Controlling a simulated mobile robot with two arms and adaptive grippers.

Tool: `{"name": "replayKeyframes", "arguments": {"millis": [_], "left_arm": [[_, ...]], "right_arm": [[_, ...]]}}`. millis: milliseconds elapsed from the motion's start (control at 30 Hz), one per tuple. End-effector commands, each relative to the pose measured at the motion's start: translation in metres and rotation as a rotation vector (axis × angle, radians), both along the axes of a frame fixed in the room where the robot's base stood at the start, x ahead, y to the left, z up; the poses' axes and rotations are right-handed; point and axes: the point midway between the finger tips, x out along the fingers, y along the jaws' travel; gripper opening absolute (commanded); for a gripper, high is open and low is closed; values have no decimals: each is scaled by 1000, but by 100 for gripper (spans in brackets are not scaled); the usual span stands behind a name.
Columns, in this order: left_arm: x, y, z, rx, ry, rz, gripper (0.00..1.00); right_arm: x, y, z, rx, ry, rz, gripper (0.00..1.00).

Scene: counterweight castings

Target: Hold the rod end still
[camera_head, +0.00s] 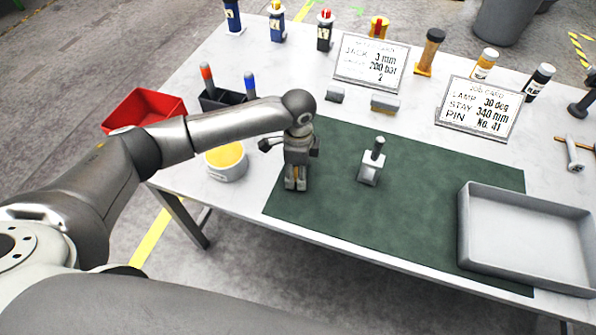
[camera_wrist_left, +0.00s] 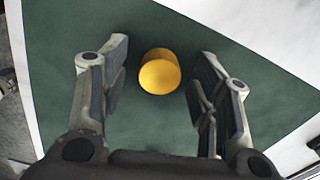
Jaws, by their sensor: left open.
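My left gripper (camera_head: 296,184) points down over the left part of the green mat (camera_head: 430,200). In the left wrist view its fingers (camera_wrist_left: 160,95) are open, with a yellow-orange cylinder (camera_wrist_left: 160,75) showing between them and apart from both. In the head view the gripper seems to hide this cylinder. A small grey block with a dark upright shaft (camera_head: 371,165) stands on the mat to the right of the gripper, apart from it; it may be the rod end, but I cannot tell for sure. My right gripper is not in view.
A grey tray (camera_head: 470,240) stands at the right front. A tub with yellow contents (camera_head: 226,172) and a red bin (camera_head: 143,108) are at the left. Two cards (camera_head: 371,62), (camera_head: 480,108) and several bottles stand behind.

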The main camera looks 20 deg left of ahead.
Motion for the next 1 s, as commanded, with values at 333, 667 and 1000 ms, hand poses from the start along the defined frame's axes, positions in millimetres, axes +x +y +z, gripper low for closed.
{"name": "replayKeyframes", "arguments": {"millis": [333,667,1000], "left_arm": [[0,0,0,0,0,0,48],[0,0,0,0,0,0,10],[0,0,4,-1,-1,0,10]], "right_arm": [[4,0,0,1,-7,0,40],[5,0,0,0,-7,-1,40],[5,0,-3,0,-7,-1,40]]}}
